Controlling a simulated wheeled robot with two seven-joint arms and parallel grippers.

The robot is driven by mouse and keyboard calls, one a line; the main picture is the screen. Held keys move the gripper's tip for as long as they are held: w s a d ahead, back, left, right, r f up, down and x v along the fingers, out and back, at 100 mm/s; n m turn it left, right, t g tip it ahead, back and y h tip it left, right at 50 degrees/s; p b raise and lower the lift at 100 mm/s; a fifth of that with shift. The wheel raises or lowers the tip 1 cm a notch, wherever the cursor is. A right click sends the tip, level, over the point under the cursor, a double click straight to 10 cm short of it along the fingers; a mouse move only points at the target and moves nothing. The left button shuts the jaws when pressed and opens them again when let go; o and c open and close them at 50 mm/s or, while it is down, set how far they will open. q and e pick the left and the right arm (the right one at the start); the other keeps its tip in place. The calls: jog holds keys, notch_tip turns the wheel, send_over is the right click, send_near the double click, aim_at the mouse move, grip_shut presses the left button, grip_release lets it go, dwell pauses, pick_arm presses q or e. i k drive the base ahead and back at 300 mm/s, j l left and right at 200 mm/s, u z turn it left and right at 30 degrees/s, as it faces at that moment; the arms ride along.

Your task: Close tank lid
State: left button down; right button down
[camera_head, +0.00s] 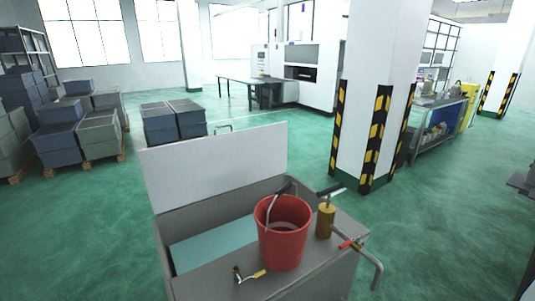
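The tank (330,270) is a grey box in the lower middle of the head view. Its lid (215,163) is a pale flat panel, raised and standing nearly upright along the tank's far edge. A thin handle (222,128) shows at the lid's top edge. The tank's opening shows a blue-green surface (212,245) inside. Neither of my grippers shows in this view, and nothing is seen touching the lid.
A striped pillar (372,130) stands behind right. Stacked crates (60,140) are at left. Green floor (440,225) is clear at right.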

aim_at(176, 175)
jog(key=j+u, duration=0.2)
jog(key=u, duration=0.2)
jog(key=j+u, duration=0.2)
jog(key=u, duration=0.15)
jog(key=j+u, duration=0.2)
jog(key=u, duration=0.2)
jog(key=i+j+u, duration=0.4)
jog(key=i+j, duration=0.3)
jog(key=i+j+u, duration=0.4)
jog(key=i+j, duration=0.25)
jog(key=i+z, duration=0.35)
jog(key=i, duration=0.2)
jog(key=i+j+z, duration=0.15)
jog(key=i+z, duration=0.15)
jog(key=i, duration=0.2)
jog(key=i+j+z, duration=0.35)
jog(key=i, duration=0.15)
